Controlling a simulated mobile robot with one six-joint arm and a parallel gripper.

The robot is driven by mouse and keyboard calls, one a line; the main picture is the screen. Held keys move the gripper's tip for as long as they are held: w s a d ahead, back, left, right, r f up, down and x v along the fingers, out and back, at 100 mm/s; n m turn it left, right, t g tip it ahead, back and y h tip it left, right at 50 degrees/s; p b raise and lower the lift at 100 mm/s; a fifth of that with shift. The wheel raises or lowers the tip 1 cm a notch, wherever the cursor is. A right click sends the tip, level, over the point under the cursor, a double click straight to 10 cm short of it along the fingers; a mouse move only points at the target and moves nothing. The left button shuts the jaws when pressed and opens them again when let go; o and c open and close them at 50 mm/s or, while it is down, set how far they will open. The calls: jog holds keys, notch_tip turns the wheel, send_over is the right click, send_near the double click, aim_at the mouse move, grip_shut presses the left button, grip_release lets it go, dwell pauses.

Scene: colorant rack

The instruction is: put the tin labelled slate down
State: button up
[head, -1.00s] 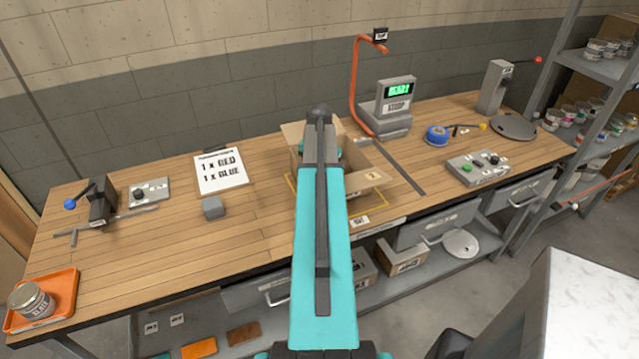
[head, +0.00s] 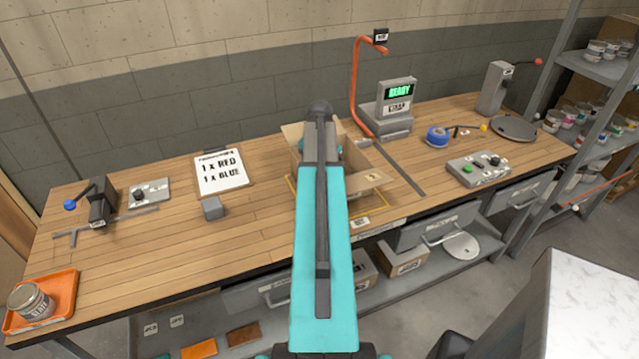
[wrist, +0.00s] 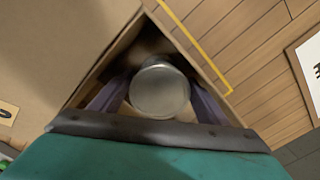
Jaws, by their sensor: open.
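A tin labelled slate (head: 32,303), grey with a pale lid, stands in the orange tray (head: 67,292) at the front left of the bench in the head view. My gripper (wrist: 157,84) is open, reaching down into the open cardboard box (head: 372,187). In the wrist view a round metal tin (wrist: 160,92) is between my two fingers, with small gaps seen on both sides. Its label is out of sight, so I cannot tell its colour name. My own arm hides most of the gripper and the box inside in the head view.
A clipboard (head: 221,172) reading 1 x RED, 1 x BLUE and a small grey block (head: 213,208) lie left of the box. A scale-like machine (head: 387,117) showing READY stands behind right, beside an orange curved post (head: 355,85).

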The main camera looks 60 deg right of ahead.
jog(key=shift+r+b, duration=1.15)
jog(key=shift+r, duration=4.25)
